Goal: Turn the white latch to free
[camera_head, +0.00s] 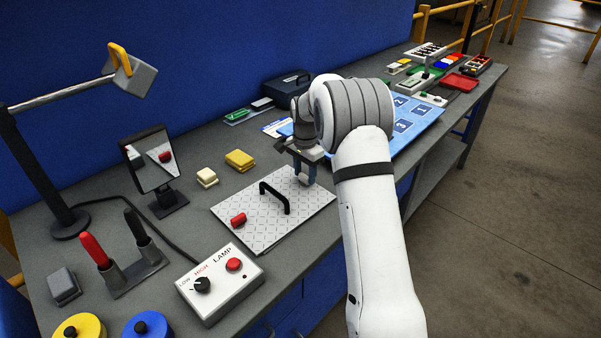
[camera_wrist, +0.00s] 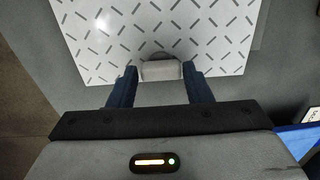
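A white patterned plate (camera_head: 256,233) with a black handle (camera_head: 275,194) lies on the bench; the wrist view shows part of the plate (camera_wrist: 150,35). The white latch (camera_wrist: 161,70) is at the plate's edge. My gripper (camera_wrist: 160,72) has its two blue fingers on either side of this latch, close to its ends. Whether they press on it is unclear. A red latch (camera_head: 238,219) sits at the plate's left side.
A lamp control box (camera_head: 221,286) is in front of the plate. A blue numbered mat (camera_head: 430,112) lies behind my arm. The bench's front edge runs close to the plate.

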